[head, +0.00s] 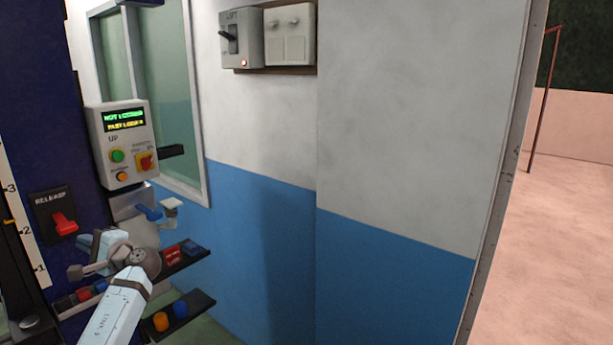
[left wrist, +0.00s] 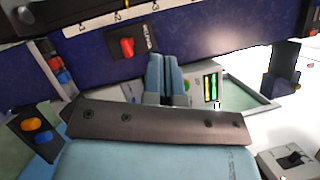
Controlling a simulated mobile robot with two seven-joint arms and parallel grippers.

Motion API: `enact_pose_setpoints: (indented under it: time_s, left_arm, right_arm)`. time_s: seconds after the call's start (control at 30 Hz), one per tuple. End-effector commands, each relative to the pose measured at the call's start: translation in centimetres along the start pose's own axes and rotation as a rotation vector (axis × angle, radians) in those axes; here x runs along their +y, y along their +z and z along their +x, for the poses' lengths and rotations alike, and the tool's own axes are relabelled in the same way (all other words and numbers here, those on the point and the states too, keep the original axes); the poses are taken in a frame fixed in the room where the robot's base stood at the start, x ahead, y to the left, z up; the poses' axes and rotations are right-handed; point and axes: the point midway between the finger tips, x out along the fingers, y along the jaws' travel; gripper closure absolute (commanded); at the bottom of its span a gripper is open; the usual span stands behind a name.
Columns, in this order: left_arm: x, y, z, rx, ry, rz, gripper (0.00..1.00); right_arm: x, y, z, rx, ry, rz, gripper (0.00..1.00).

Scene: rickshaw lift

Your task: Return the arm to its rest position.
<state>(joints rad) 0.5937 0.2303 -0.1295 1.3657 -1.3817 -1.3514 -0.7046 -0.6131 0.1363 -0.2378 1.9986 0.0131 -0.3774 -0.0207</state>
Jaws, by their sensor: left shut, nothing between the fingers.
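My left arm comes in from the lower left of the head view, and its pale blue link and grey wrist joint show well. The left gripper (head: 88,241) is small and partly hidden there, in front of the dark blue panel below the control box. In the left wrist view the two blue fingers (left wrist: 166,74) lie side by side with nothing held. Part of the control box (left wrist: 205,84) shows beyond them. The red release switch (left wrist: 127,47) is beside the fingers, apart from them. My right gripper is not in view.
The control box (head: 120,146) and release switch (head: 63,220) sit close around the arm. A shelf with orange and blue buttons (head: 176,317) is below. A grey switch box (head: 240,38) hangs on the wall. The blue-and-white wall (head: 400,180) to the right is bare.

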Motion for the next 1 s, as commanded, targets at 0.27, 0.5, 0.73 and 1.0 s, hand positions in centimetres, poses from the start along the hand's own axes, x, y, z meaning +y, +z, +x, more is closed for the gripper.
enact_pose_setpoints:
  time_s: [0.27,0.5,0.73,1.0]
  left_arm:
    - [3.1,2.1,6.7,0.02,-0.003,0.01,1.0]
    - [4.4,-4.4,5.1,0.419,0.151,-0.321,1.0]
    - [3.3,-10.1,0.8,0.817,0.394,-0.805,1.0]
    - [0.0,-12.2,-3.3,1.096,0.666,-1.322,1.0]
  right_arm:
    - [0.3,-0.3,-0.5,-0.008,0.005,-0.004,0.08]
    - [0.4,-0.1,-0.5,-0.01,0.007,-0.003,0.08]
    - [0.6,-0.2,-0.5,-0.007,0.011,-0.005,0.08]
    - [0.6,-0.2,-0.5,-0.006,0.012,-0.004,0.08]
